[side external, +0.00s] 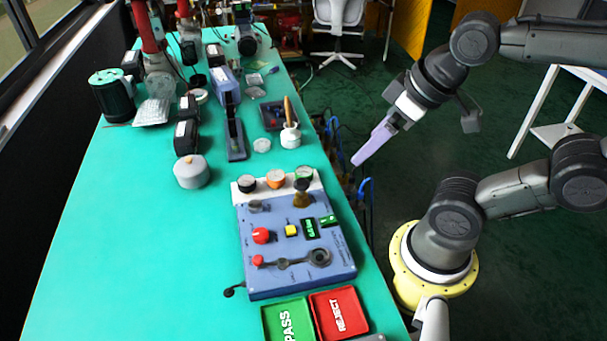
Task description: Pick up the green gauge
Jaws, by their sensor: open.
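The green gauge (304,172) is a small round gauge with a green rim, at the right end of a white rack (318,187) along the back of the blue valve positioner box (285,228). A brass-coloured fitting stands just in front of it and hides part of its lower side. An orange gauge (275,178) and a black gauge (247,183) sit to its left in the same rack. My gripper (357,160), with pale lavender fingers, is open and empty. It hangs in the air to the right of the gauge, apart from it, beyond the bench edge.
The green PASS tray (268,321) and red REJECT tray (362,325) lie in front of the box. The bench's left side is clear.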

